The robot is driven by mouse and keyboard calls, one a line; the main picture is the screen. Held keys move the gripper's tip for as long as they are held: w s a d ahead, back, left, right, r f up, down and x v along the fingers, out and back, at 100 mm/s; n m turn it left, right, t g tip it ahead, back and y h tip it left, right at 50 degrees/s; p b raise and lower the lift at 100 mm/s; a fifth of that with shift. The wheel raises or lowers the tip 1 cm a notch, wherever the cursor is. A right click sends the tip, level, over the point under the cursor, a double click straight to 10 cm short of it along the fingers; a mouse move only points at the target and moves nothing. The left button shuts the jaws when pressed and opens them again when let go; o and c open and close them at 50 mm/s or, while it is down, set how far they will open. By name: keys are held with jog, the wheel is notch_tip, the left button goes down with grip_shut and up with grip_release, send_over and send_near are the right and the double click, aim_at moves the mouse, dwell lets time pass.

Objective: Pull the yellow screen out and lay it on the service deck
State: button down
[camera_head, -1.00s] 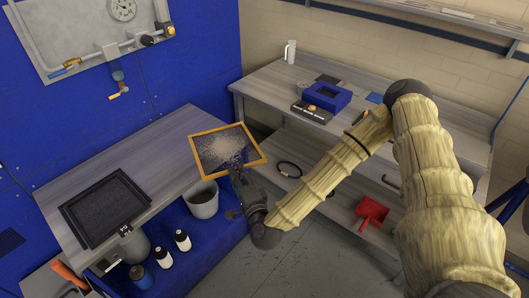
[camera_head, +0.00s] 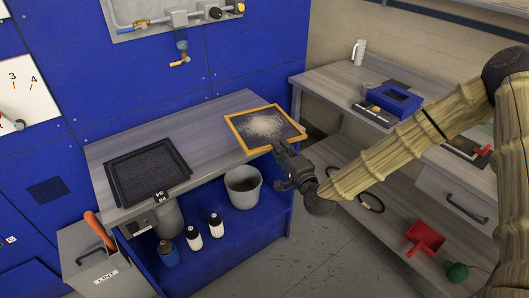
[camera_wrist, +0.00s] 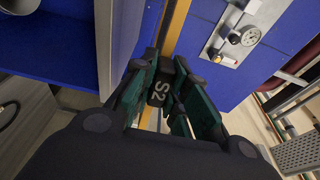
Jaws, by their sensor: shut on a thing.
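The yellow-framed screen (camera_head: 237,139), with pale lint over its dark mesh, is at the right end of the grey deck (camera_head: 207,140) and its right part reaches past the deck's edge. I cannot tell whether it touches the deck or hangs just above it. My gripper (camera_head: 281,152) is at the screen's near edge, shut on its dark tab. In the wrist view my gripper (camera_wrist: 162,88) has its green-padded fingers around the tab marked S2 (camera_wrist: 177,97), with the yellow frame edge (camera_wrist: 176,22) running up beyond it.
A black-framed tray or screen (camera_head: 122,170) lies on the deck's left part. A grey bucket (camera_head: 243,190) and several bottles (camera_head: 193,237) stand below. A lint bin (camera_head: 87,258) stands at front left. A bench (camera_head: 340,87) with a blue box (camera_head: 397,97) is at right.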

aim_at(264, 140)
jog(key=w+a+n+y+b, duration=0.1)
jog(key=w+a+b, duration=0.1)
jog(key=w+a+f+n+g+y+b, duration=0.1)
jog(key=w+a+b, duration=0.1)
jog(key=b, duration=0.1)
jog(key=shift+w+a+f+y, duration=0.1)
jog(key=shift+w+a+y, duration=0.2)
jog(key=shift+a+y, duration=0.1)
jog(key=shift+w+a+g+b, duration=0.45)
jog(key=shift+w+b, duration=0.15)
jog(key=shift+b, duration=0.1)
notch_tip(264, 140, down, 6)
jog(key=b, duration=0.3)
jog(key=shift+f, duration=0.1)
jog(key=c, duration=1.3)
grip_release()
jog(key=shift+v, duration=4.5)
jog(key=shift+f, duration=0.1)
